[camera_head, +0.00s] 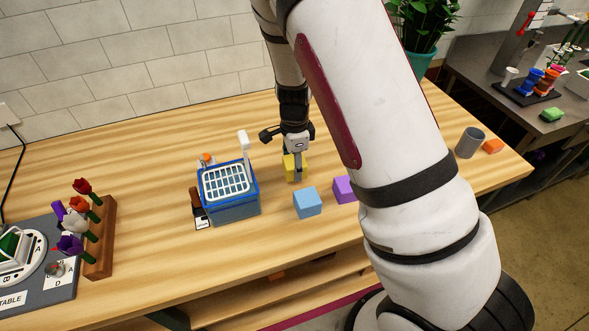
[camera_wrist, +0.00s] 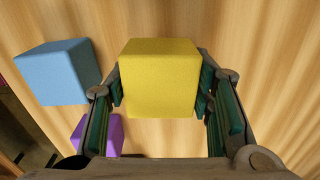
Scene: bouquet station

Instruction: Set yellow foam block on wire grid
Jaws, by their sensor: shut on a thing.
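The yellow foam block (camera_wrist: 158,78) is between the two fingers of my gripper (camera_wrist: 160,92) in the wrist view, with a finger against each side. In the head view the yellow block (camera_head: 289,166) is partly hidden behind my gripper (camera_head: 296,168), to the right of the blue container. The white wire grid (camera_head: 226,182) lies across the top of the blue container (camera_head: 236,209). The grid looks empty. I cannot tell whether the block touches the table.
A light blue block (camera_head: 307,202) and a purple block (camera_head: 345,189) sit on the wooden table (camera_head: 150,180) near my gripper. A white-headed tool (camera_head: 243,141) stands up at the container's back edge. Flowers in a wooden rack (camera_head: 101,237) stand at left. A grey cup (camera_head: 468,142) is at right.

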